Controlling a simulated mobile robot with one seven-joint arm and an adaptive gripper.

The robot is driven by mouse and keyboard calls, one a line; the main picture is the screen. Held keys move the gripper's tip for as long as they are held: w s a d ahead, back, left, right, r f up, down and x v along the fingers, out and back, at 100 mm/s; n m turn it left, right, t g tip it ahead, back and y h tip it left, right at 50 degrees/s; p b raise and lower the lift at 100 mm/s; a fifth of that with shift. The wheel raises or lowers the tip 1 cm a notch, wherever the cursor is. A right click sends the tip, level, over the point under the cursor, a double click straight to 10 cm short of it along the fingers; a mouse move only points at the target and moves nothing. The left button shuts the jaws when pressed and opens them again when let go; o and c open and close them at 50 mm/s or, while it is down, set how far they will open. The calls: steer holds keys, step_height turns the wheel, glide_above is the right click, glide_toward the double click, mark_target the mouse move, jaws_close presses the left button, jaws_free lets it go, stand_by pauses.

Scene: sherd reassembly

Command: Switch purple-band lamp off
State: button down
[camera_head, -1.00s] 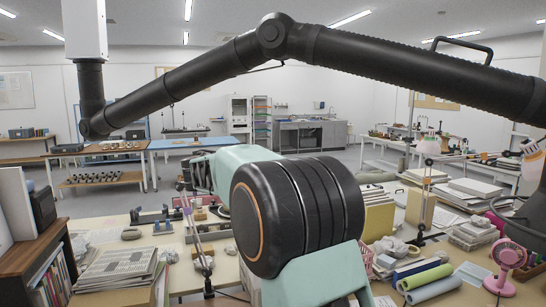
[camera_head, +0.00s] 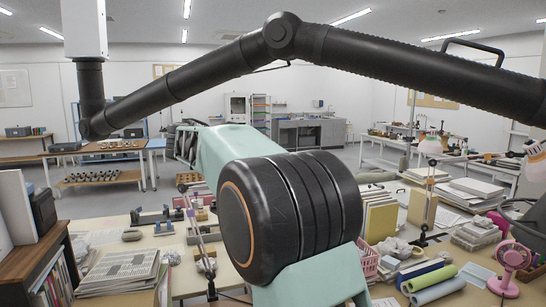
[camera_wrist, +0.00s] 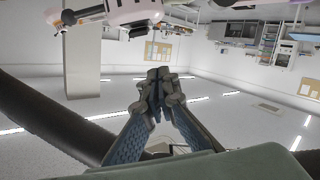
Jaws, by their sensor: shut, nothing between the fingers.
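My gripper (camera_wrist: 158,88) is shut and empty in the wrist view, its fingertips together. I cannot tell for sure that this is the purple-band lamp, nor see a switch. In the head view, a thin-armed lamp (camera_head: 200,240) stands on the desk left of my arm, its upper part partly hidden. Another desk lamp (camera_head: 430,180) stands to the right.
Stacked papers (camera_head: 122,270), a pink fan (camera_head: 510,262) and rolled mats (camera_head: 430,280) crowd the desk (camera_head: 190,285). A large black jointed arm (camera_head: 400,65) crosses overhead. My own arm hides the middle of the desk.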

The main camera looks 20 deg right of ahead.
steer(key=b+v, duration=0.1)
steer(key=v, duration=0.6)
steer(key=shift+s+d, duration=0.2)
steer(key=shift+s, duration=0.05)
steer(key=shift+r, duration=0.15)
